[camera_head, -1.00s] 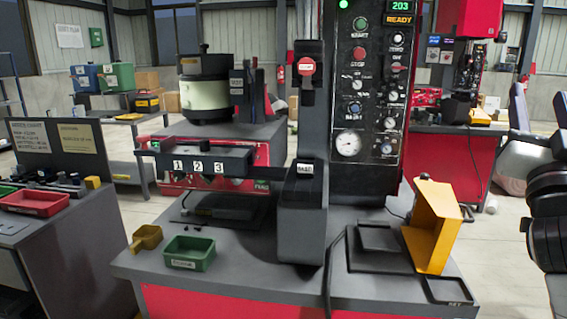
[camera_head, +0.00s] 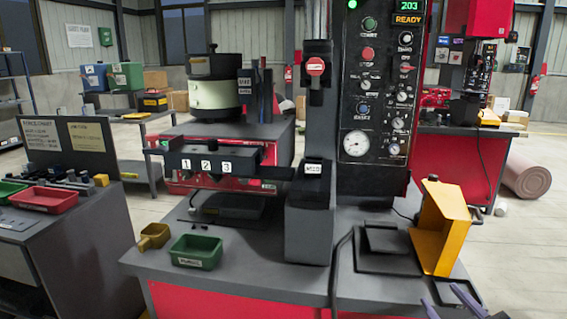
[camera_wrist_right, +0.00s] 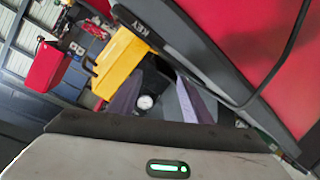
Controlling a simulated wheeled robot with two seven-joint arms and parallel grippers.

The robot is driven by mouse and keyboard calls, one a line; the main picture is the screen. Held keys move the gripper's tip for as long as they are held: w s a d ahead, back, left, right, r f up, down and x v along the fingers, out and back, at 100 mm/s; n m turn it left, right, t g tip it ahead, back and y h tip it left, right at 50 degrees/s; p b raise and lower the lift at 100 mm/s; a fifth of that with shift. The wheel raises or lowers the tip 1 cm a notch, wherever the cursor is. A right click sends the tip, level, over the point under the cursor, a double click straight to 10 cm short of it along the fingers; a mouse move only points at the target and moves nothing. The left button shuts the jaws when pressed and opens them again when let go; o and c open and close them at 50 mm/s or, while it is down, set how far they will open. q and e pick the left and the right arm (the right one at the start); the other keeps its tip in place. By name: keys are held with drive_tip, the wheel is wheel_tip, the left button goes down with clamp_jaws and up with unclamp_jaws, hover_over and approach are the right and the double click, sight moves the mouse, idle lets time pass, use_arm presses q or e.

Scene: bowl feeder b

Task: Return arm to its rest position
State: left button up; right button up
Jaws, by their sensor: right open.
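My right gripper (camera_head: 455,302) shows at the bottom right of the head view, only its purple-grey fingers in the picture. The fingers are apart and empty, in front of the red-sided bench and below the yellow guard (camera_head: 440,228). In the right wrist view the two fingers (camera_wrist_right: 163,92) stand apart, with the gauge and the yellow guard (camera_wrist_right: 122,62) beyond them. The rest of my right arm is out of the head view. My left gripper is in neither view.
The grey bench (camera_head: 300,285) carries the press column, a green tray (camera_head: 196,252) and a yellow scoop (camera_head: 153,236). Its front edge lies close to my right gripper. A side table with a red tray (camera_head: 45,199) stands left. Open floor (camera_head: 535,240) lies to the right.

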drive_tip(key=s+a+f+n+g+y, duration=0.15)
drive_tip(key=s+a+f+g, duration=0.25)
drive_tip(key=s+f, duration=0.9)
drive_tip(key=s+a+f+n+g+y, duration=0.15)
drive_tip(key=s+a+f+g, duration=0.25)
drive_tip(key=s+f, duration=0.9)
drive_tip(key=w+a+m+t+y, duration=0.1)
drive_tip(key=a+m, duration=0.4)
drive_tip(key=a, duration=0.7)
drive_tip(key=shift+w+r, duration=0.3)
drive_tip(key=shift+w, duration=0.4)
